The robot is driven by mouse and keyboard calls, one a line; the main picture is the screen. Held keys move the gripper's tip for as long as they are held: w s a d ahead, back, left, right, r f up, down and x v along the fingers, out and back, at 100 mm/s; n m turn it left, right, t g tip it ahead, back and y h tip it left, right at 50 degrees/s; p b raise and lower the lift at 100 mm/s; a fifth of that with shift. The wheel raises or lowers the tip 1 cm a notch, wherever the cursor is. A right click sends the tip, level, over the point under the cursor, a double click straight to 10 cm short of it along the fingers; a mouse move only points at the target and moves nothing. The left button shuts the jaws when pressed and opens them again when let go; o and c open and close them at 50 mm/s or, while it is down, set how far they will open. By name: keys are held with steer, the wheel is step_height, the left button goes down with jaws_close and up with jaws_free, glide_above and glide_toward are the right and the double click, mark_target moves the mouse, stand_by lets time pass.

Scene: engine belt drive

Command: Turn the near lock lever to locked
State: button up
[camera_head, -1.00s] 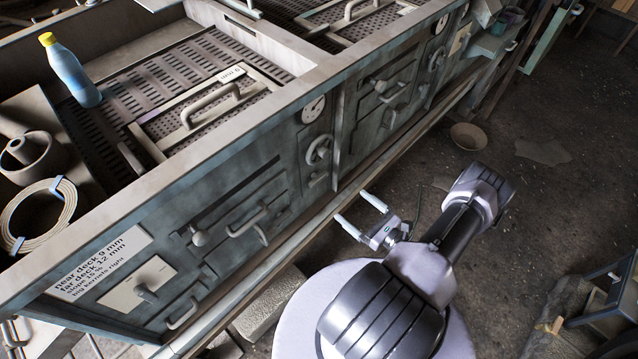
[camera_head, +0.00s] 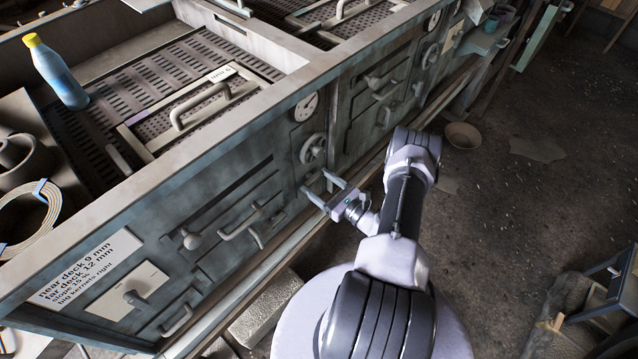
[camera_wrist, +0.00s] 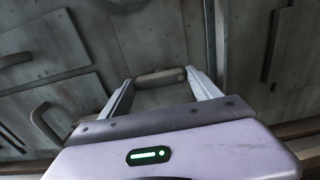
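My gripper (camera_head: 315,182) is open, in front of the machine's side panel below the handwheel. In the wrist view, a short grey bar-like lever (camera_wrist: 160,77) lies level between the spread fingertips and close to them. It looks like the near lock lever. I cannot tell whether the fingers touch it. In the head view it is small beside the fingertips and hard to make out.
The handwheel (camera_head: 312,149) and a round gauge (camera_head: 305,106) sit above. A round knob (camera_head: 190,239) and a drawer handle (camera_head: 240,219) stick out to the left. Another lever (camera_head: 135,298) stands on a cream plate. Open floor lies to the right.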

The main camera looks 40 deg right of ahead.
steer(key=c, duration=0.7)
steer(key=n, duration=0.4)
steer(key=shift+n, duration=0.3)
steer(key=n, duration=0.4)
steer(key=shift+n, duration=0.3)
steer(key=n+p, duration=0.1)
steer(key=n, duration=0.3)
steer(key=shift+n, duration=0.3)
steer(key=shift+n+p, duration=0.5)
steer(key=shift+n, duration=1.5)
